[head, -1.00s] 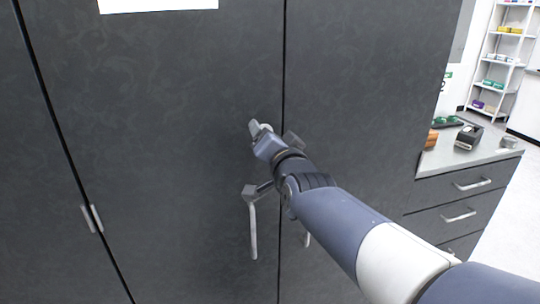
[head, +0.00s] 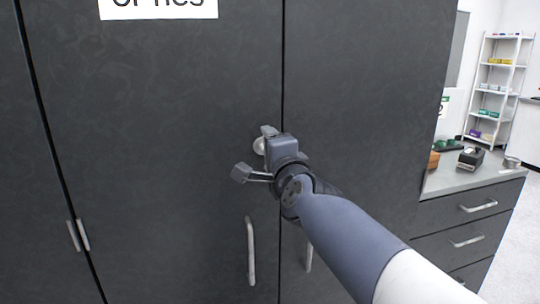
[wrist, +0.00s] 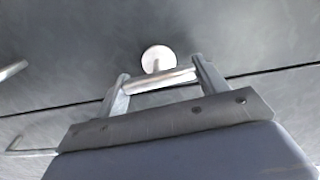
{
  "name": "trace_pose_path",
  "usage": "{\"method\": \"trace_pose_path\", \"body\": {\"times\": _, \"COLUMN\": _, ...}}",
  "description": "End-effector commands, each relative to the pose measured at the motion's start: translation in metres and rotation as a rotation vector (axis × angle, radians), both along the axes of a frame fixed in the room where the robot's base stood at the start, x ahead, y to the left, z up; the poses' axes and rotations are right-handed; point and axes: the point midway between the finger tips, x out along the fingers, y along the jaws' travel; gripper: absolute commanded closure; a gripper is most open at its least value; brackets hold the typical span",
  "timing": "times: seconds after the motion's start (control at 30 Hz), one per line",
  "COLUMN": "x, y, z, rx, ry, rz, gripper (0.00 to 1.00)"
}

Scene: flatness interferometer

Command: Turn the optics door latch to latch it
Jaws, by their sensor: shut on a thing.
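The latch shows in the wrist view as a pale round boss (wrist: 158,58) with a metal lever bar (wrist: 160,80) in front of it. My gripper (wrist: 162,82) has one finger at each end of the bar and is shut on it. In the head view the latch's pale boss (head: 259,146) is on the dark optics door (head: 160,130), near the door's right edge. My gripper (head: 270,134) is at the latch there and hides most of the lever. The exact angle of the lever is hard to read.
A sign (head: 158,8) with cut-off lettering is on the door. A vertical bar handle (head: 251,252) is below the latch, and another (head: 309,257) is on the neighbouring dark panel (head: 365,100). A counter with drawers (head: 475,206) stands at the right.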

Motion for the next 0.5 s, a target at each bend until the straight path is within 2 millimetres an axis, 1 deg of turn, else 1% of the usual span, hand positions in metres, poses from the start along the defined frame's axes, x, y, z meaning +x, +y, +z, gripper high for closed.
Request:
{"method": "trace_pose_path", "body": {"times": 0.2, "x": 0.0, "y": -0.0001, "z": -0.0007, "rx": 0.042, "ry": 0.013, "rz": 0.0, "gripper": 0.55}}
{"method": "trace_pose_path", "body": {"times": 0.5, "x": 0.0001, "y": 0.0, "z": -0.0006, "rx": 0.05, "ry": 0.015, "rz": 0.0, "gripper": 0.55}}
